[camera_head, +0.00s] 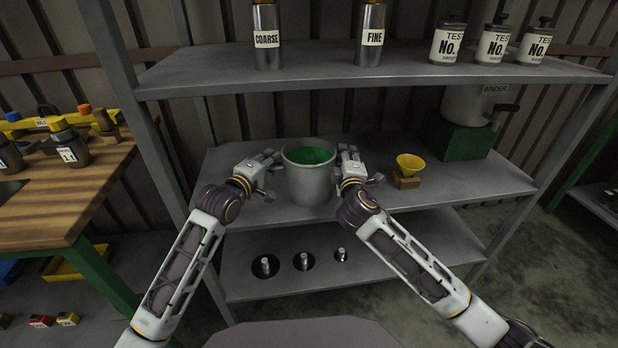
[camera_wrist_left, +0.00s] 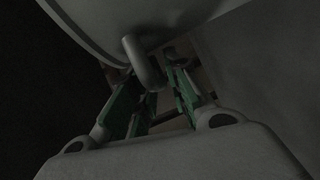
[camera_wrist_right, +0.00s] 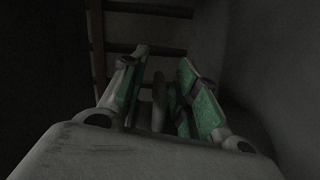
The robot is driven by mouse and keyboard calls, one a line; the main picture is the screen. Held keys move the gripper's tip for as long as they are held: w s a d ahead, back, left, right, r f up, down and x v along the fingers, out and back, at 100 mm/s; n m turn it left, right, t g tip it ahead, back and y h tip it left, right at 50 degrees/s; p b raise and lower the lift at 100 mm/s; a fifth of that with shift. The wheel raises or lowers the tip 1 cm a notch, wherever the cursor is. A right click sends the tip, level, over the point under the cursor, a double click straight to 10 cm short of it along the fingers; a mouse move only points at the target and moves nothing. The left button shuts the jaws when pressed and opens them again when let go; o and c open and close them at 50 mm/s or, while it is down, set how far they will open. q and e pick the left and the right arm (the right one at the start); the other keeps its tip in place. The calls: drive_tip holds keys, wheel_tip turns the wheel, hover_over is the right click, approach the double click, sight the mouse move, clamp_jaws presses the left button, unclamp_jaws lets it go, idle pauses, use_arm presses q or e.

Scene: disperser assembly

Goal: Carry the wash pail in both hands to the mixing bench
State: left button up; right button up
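The wash pail (camera_head: 309,187) is a grey bucket with green inside, standing upright on the middle shelf. My left gripper (camera_head: 270,163) is at its left side and my right gripper (camera_head: 348,158) is at its right side. In the left wrist view, the green-padded fingers (camera_wrist_left: 155,98) are apart on either side of a rounded pail handle (camera_wrist_left: 144,62). In the right wrist view, the fingers (camera_wrist_right: 158,90) are also apart, with a handle (camera_wrist_right: 159,96) between them. Gaps show beside both handles. A wooden bench (camera_head: 75,190) is at the left; nothing marks it as the mixing bench.
A yellow funnel (camera_head: 410,163) on a small stand and a green block (camera_head: 458,140) under the binder vessel are right of the pail. The upper shelf (camera_head: 370,72) holds labelled canisters above. A shelf post (camera_head: 150,140) stands between pail and wooden bench.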

use_arm(q)
drive_tip(key=shift+c, duration=1.1)
use_arm(e)
drive_tip(key=shift+c, duration=1.1)
use_arm(q)
clamp_jaws()
use_arm(e)
clamp_jaws()
use_arm(q)
drive_tip(key=shift+f, duration=0.1)
drive_tip(key=shift+r, duration=0.25)
use_arm(e)
drive_tip(key=shift+r, duration=0.25)
